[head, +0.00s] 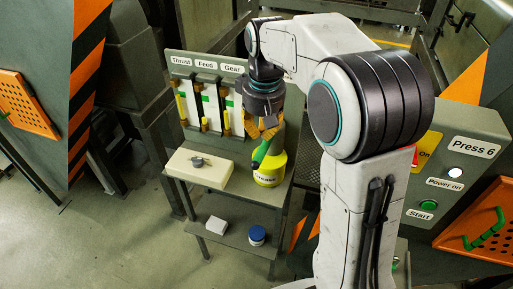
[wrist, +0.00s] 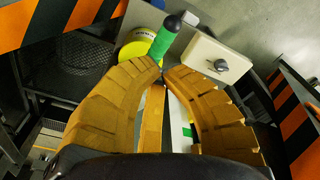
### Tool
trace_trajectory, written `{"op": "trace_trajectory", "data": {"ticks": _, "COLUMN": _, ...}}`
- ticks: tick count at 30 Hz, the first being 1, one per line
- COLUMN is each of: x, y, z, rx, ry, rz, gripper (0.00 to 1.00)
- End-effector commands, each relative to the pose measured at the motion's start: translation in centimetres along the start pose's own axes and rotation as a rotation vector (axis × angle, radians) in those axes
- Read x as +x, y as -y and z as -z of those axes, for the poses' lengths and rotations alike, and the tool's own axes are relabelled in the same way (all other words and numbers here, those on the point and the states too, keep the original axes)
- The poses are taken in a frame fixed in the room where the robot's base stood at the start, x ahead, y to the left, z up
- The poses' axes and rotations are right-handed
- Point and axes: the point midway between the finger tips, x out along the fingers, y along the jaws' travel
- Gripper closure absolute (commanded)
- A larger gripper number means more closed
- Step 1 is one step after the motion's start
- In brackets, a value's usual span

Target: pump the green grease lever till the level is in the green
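The green grease lever (head: 262,152) slants at the side of the yellow grease pot (head: 270,171). My gripper (head: 264,128) is over the lever's upper part, with its tan fingers at or close to it. In the wrist view the lever (wrist: 163,38) has a dark rounded end and rises from beside the fingertips (wrist: 164,69), which are close together. I cannot tell whether they clasp it. The gauge panel (head: 207,67), marked Thrust, Feed and Gear, has white strips with green bands and yellow tubes. My gripper partly covers its right side.
A cream box (head: 199,169) with a dark knob sits on the stand, left of the pot. A white block (head: 216,225) and a blue-lidded tub (head: 257,235) are on the lower shelf. The Press 6 panel (head: 460,165) stands at right. The floor at front left is clear.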

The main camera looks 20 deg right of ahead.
Motion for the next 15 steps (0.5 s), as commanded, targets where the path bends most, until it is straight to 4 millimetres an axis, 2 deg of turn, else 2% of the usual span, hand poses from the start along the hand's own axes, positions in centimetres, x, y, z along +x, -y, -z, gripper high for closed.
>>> {"op": "trace_trajectory", "data": {"ticks": 10, "x": 0.1, "y": 0.0, "z": 0.0, "rx": 0.0, "ry": 0.001, "rz": 0.0, "gripper": 1.0}}
{"op": "trace_trajectory", "data": {"ticks": 15, "x": 1.0, "y": 0.0, "z": 0.0, "rx": 0.0, "ry": 0.002, "rz": 0.0, "gripper": 1.0}}
